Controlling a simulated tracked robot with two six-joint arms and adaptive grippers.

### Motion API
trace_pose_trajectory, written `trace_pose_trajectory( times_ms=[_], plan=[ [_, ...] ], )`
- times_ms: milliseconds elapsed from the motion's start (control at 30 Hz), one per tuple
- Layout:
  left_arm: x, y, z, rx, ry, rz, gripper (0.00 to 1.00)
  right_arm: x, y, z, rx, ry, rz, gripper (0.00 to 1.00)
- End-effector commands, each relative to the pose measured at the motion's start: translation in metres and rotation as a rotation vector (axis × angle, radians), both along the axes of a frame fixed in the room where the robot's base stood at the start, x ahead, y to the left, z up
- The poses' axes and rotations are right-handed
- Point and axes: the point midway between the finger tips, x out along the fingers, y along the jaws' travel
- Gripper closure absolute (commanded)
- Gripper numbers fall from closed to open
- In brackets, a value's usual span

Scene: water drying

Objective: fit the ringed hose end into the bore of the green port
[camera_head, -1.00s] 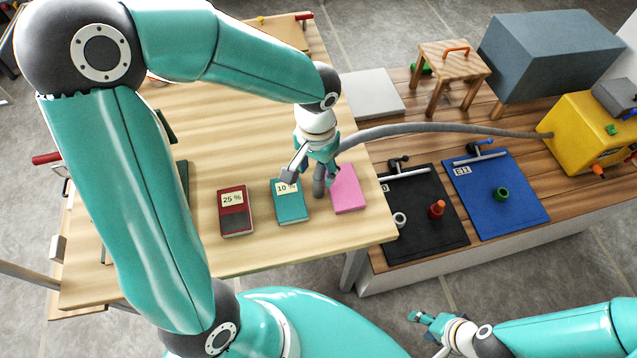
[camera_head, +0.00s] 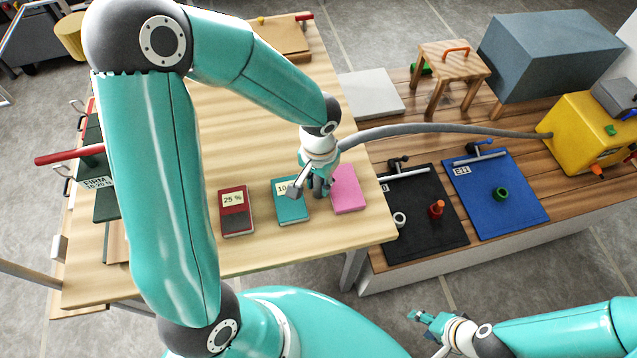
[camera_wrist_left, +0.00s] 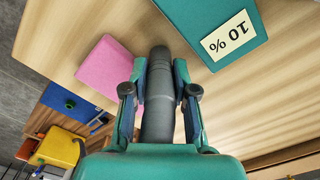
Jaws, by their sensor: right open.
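The grey hose (camera_head: 430,128) runs from the yellow machine to my left gripper. My left gripper (camera_head: 322,186) is shut on the hose just behind its end, above the tabletop between the teal and pink blocks. In the left wrist view the dark hose end (camera_wrist_left: 160,62) sticks out beyond both fingers, with faint bands around it. The head view shows little of that end. The green port (camera_head: 501,194) stands upright on the blue board, well to the right of the hose end. My right gripper (camera_head: 424,318) is open and empty, low in the head view.
A black board (camera_head: 428,238) with a red-orange port (camera_head: 437,209) and a white ring (camera_head: 399,219) lies between the table and the blue board (camera_head: 528,205). The yellow machine (camera_head: 580,130) and a wooden stool (camera_head: 455,62) stand behind. A red block (camera_head: 236,222) lies left of the teal one.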

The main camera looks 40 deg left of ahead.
Motion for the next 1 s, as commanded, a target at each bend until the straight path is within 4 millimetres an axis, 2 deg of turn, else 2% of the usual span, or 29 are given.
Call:
trace_pose_trajectory(
  times_ms=[33,100,133,467,633,833,1000],
  plan=[
    [0.000,0.000,0.000,0.000,0.000,0.000,0.86,0.000,0.000,0.000,0.000,0.000,0.000,0.49],
    [0.000,0.000,0.000,0.000,0.000,0.000,0.98,0.000,0.000,0.000,0.000,0.000,0.000,0.49],
    [0.000,0.000,0.000,0.000,0.000,0.000,1.00,0.000,0.000,0.000,0.000,0.000,0.000,0.49],
    [0.000,0.001,0.002,0.000,-0.001,0.001,1.00,0.000,0.000,0.000,0.000,0.000,0.000,0.49],
    [0.000,0.001,0.010,0.001,-0.002,0.002,1.00,0.000,0.000,0.001,0.000,0.000,0.000,0.49],
    [0.000,0.001,0.034,0.000,-0.004,0.002,1.00,0.000,0.000,0.003,0.000,0.000,0.000,0.49],
    [0.001,0.001,0.067,0.001,-0.007,0.002,1.00,0.000,0.000,0.003,0.000,0.000,0.000,0.49]
  ],
)
